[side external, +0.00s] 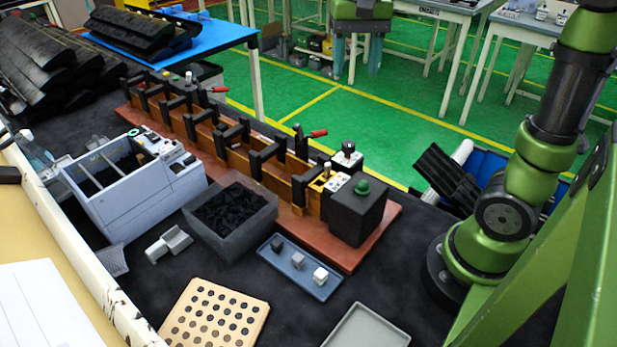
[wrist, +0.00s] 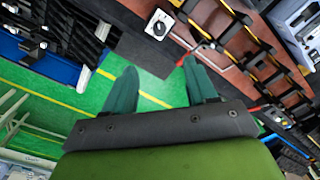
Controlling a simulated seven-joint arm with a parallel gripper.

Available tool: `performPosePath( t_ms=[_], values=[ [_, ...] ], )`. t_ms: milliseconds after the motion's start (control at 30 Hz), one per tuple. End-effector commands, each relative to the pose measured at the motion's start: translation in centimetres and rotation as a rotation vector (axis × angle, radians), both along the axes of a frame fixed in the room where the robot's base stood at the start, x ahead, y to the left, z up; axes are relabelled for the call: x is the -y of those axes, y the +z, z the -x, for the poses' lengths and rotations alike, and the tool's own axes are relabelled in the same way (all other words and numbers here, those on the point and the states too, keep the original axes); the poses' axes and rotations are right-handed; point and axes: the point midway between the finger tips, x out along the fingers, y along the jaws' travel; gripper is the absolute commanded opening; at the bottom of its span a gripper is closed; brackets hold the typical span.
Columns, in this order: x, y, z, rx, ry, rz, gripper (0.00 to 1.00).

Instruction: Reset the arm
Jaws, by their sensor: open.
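My gripper (wrist: 160,65) shows in the wrist view as two teal fingers spread apart, with nothing between them. It is open and empty.
A grey bin of dark pieces (side external: 232,245), a blue tray with three small blocks (side external: 293,283), a perforated board (side external: 238,297) and a light blue-grey sectioned box (side external: 150,205) stand on the dark table. A black block with a green button (side external: 357,215) ends the fixture.

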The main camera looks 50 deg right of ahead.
Motion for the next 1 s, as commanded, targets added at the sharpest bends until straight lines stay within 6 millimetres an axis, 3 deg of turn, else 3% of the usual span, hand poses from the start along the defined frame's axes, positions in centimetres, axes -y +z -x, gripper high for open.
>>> performPosePath(
  t_ms=[133, 233, 400, 600, 767, 1000],
  values=[
    [-0.1, -1.2, -0.6, 0.041, 0.063, 0.004, 0.57],
    [-1.3, -2.5, 0.1, 0.122, 0.154, -0.010, 0.57],
    [-4.8, -4.0, 3.0, 0.350, 0.310, -0.040, 0.57],
    [-7.7, -5.5, 6.6, 0.568, 0.394, -0.045, 0.57],
    [-8.5, -5.7, 8.4, 0.630, 0.409, -0.047, 0.57],
    [-8.6, -5.2, 8.5, 0.649, 0.414, -0.042, 0.57]
  ],
)
